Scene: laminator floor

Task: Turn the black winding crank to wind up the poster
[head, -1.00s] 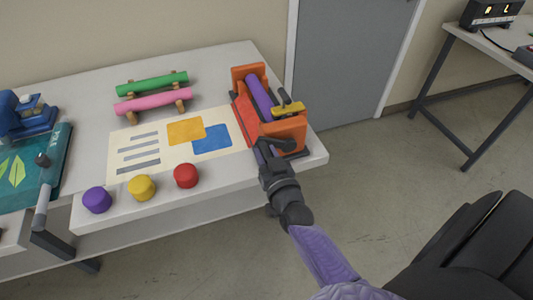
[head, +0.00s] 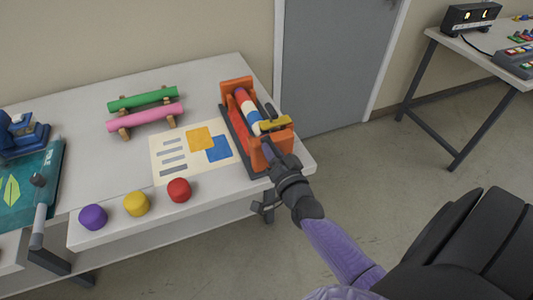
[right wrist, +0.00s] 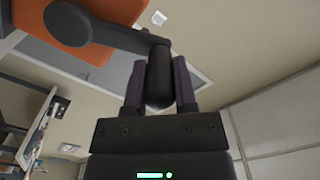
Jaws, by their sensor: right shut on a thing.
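The orange laminator (head: 283,150) stands at the right end of the white table. The poster (head: 165,168), cream with grey bars and yellow and blue squares, lies flat and runs into the laminator's left side. Its roller (head: 246,106) shows cream and blue bands over purple. My right gripper (head: 270,152) is at the near end of the laminator. In the right wrist view, it is shut on the upright grip of the black winding crank (right wrist: 159,82), a finger on each side. The crank arm joins a round hub on the orange end wall. My left gripper is not in view.
A yellow block with a black handle (head: 273,124) sits on the laminator. Green (head: 142,98) and pink (head: 146,116) rolls rest on wooden stands behind the poster. Purple, yellow and red knobs (head: 179,190) line the front edge. A teal board (head: 30,180) is at left.

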